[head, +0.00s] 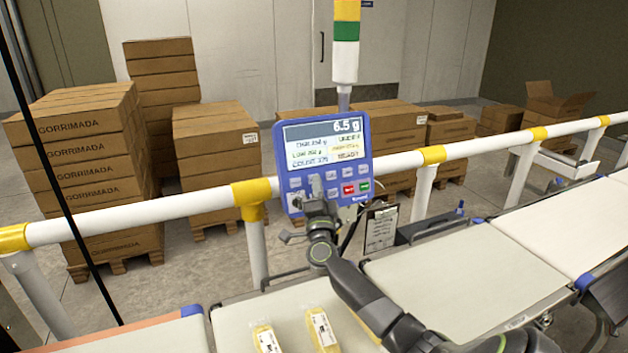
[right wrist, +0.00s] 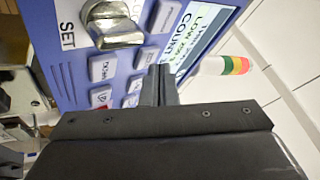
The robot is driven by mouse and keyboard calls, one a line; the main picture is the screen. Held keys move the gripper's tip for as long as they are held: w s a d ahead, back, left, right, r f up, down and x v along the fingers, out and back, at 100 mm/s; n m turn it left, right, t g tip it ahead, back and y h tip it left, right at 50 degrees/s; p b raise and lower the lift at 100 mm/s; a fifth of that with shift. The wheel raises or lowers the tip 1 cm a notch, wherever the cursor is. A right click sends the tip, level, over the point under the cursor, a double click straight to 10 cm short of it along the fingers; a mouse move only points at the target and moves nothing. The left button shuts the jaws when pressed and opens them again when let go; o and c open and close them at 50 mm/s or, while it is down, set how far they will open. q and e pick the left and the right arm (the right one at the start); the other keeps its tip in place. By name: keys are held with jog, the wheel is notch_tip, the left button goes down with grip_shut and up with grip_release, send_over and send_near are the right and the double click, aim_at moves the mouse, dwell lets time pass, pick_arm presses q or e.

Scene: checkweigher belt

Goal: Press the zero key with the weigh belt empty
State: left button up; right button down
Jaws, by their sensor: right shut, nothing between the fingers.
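The blue control panel (head: 326,158) stands on the guard rail, its screen (head: 325,143) reading 6.5 g above rows of grey, red and green keys. My right gripper (head: 316,190) is shut and empty in front of its lower keys and hides some of them. In the right wrist view the closed fingertips (right wrist: 160,78) point at the grey keys (right wrist: 147,56); I cannot tell whether they touch. Key labels are too blurred to pick out zero. A pale belt (head: 465,270) right of my arm is bare; I cannot tell which belt weighs. My left gripper is not in view.
Two yellow packs (head: 322,328) lie on the near belt (head: 232,325), beside my right forearm. A silver knob (right wrist: 113,24) marked SET juts from the panel close to my fingers. A white and yellow rail (head: 150,208) runs across. Stacked cartons (head: 85,150) stand behind it.

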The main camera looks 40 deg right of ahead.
jog(key=shift+w+d+f, duration=0.1)
jog(key=shift+w, duration=0.25)
dwell(0.7)
dwell(0.4)
jog(key=shift+s+a+r+p, duration=0.15)
jog(key=shift+s+p, duration=0.25)
jog(key=shift+s+a+r+p, duration=0.1)
jog(key=shift+s+p, duration=0.25)
jog(key=shift+p, duration=0.05)
jog(key=s+p, duration=0.1)
jog(key=s+a+r+p, duration=0.1)
jog(key=s+p, duration=0.2)
jog(key=shift+s+a+r, duration=0.15)
jog(key=shift+s+a, duration=0.05)
jog(key=shift+s, duration=0.1)
